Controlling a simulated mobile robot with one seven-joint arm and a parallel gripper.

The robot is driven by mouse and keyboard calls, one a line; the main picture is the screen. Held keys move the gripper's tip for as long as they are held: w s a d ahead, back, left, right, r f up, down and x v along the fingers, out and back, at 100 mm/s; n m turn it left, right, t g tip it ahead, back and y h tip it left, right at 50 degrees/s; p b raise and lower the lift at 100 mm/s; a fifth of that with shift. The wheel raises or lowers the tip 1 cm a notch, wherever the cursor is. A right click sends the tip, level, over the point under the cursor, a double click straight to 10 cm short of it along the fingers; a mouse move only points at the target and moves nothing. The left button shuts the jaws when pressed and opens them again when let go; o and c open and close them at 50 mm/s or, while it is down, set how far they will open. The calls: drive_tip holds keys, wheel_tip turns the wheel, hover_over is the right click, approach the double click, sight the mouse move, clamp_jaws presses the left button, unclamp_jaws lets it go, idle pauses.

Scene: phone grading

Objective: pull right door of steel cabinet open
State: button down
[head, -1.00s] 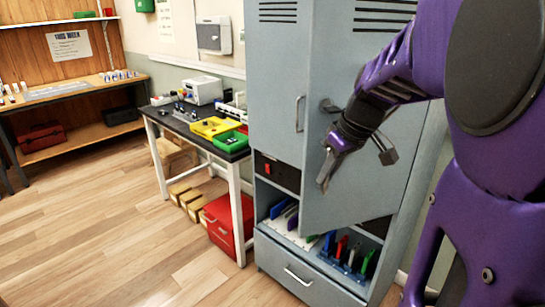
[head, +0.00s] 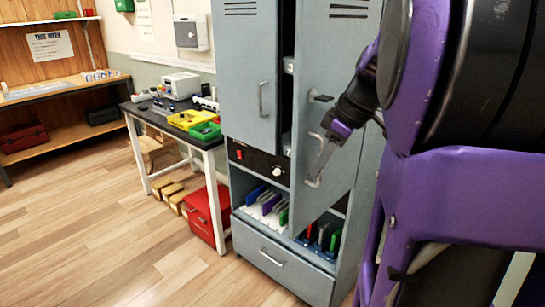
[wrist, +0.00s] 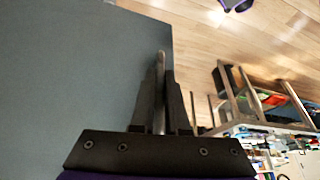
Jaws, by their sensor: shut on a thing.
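The grey steel cabinet (head: 303,282) stands in the middle of the head view. Its right door (head: 335,62) is ajar, with a dark gap between it and the shut left door (head: 246,52). My gripper (head: 322,158) is at the right door's bar handle (head: 313,182). In the wrist view my gripper (wrist: 160,95) is shut on the handle (wrist: 160,75), which stands upright between the two fingers, with the grey door face (wrist: 75,75) behind. My arm hides part of the door's right side.
Below the doors are an open shelf with coloured upright items (head: 268,202) and a drawer. A dark-topped bench (head: 165,122) with yellow and green trays and a red box (head: 205,212) stand left of the cabinet. Wooden floor (head: 100,240) in front is clear.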

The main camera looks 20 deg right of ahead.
drive_tip(key=shift+s+d, duration=0.5)
drive_tip(key=shift+s, duration=0.15)
drive_tip(key=c, duration=0.9)
unclamp_jaws()
drive_tip(key=shift+r, duration=0.15)
